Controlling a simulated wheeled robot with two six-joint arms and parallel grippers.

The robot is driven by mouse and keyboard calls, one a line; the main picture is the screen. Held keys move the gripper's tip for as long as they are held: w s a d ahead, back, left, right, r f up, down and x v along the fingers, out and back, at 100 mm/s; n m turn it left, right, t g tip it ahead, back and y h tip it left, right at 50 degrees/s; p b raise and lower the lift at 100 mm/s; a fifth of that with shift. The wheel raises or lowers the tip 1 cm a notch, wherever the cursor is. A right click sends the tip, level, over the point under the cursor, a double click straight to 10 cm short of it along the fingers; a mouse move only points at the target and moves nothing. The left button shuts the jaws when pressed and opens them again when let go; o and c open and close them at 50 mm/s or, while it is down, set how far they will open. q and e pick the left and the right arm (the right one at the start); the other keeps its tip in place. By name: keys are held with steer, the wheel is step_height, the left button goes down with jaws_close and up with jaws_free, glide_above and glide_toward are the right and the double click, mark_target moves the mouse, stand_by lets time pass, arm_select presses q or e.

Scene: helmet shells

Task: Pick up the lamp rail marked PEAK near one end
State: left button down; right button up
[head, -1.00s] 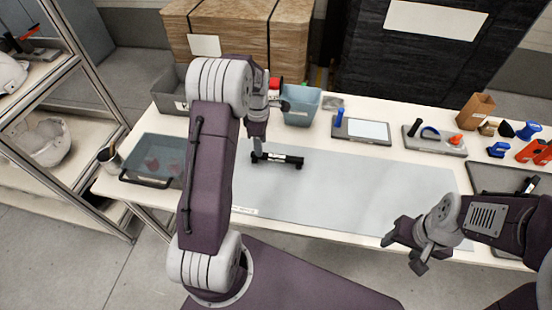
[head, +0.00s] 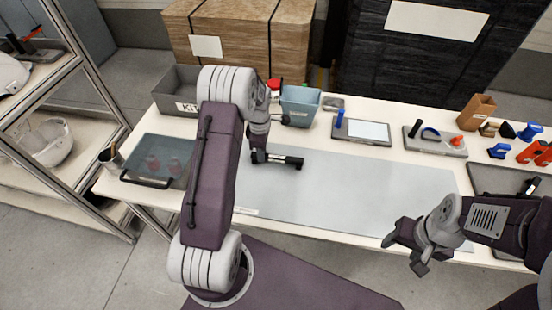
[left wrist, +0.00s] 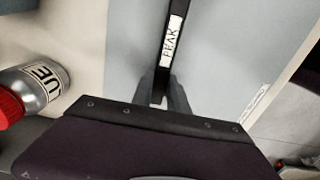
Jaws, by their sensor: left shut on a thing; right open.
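The lamp rail (head: 280,160), a black bar, lies on or just above the grey mat (head: 350,190). In the left wrist view the rail (left wrist: 168,72) runs away from my gripper and bears a white label reading PEAK. My left gripper (head: 257,152) is shut on the rail near its left end in the head view. Its fingers also show in the left wrist view (left wrist: 161,96), one on either side of the bar. The gripped part is partly hidden. My right gripper (head: 408,252) is open and empty, off the table's front edge at the right.
A blue bin (head: 300,106) and a grey KIT bin (head: 178,88) stand at the back. The mat's right side is clear.

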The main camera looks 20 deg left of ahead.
arm_select(q)
steer(key=shift+r, duration=0.1)
steer(key=shift+r, duration=0.3)
steer(key=r, duration=0.3)
steer(key=shift+w+d+r, duration=0.25)
steer(key=shift+w+r, duration=0.15)
steer(key=w+d+r, duration=0.6)
steer(key=w+d, duration=0.1)
steer(key=shift+w+d+r+p, duration=0.2)
steer(key=shift+w+r+p, duration=0.05)
steer(key=shift+w+p, duration=0.2)
